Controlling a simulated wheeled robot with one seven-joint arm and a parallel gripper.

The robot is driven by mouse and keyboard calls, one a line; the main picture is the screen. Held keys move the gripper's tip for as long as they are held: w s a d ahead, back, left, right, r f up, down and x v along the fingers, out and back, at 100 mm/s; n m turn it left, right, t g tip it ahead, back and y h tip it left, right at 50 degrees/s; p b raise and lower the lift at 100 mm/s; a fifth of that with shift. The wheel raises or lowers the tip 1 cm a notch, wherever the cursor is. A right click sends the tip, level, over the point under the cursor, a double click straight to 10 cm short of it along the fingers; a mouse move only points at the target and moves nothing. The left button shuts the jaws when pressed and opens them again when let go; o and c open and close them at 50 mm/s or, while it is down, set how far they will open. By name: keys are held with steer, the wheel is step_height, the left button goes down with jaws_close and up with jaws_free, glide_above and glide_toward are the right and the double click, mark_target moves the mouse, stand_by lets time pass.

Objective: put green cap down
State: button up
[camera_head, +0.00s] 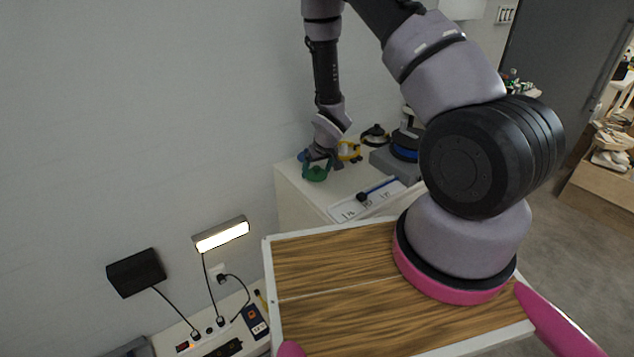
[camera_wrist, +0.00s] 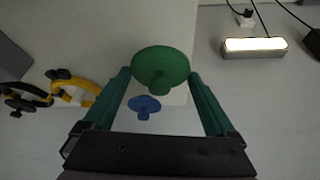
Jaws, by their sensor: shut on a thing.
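My gripper (camera_head: 319,158) is at the far end of my arm, over the left edge area of the white counter. It is shut on the green cap (camera_head: 316,173), which sits low between its fingertips. In the wrist view the round green cap (camera_wrist: 160,62), with a short knob, lies between the two dark green fingers of my gripper (camera_wrist: 160,75). I cannot tell whether the cap touches the counter. A smaller-looking blue cap (camera_wrist: 144,104) shows just below it in the wrist view.
A wall stands close at left. A lit lamp (camera_head: 221,235) is below left.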

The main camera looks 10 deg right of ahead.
mark_target(318, 176)
steer(key=shift+f, duration=2.1)
steer(key=shift+f, duration=0.1)
steer(key=o, duration=1)
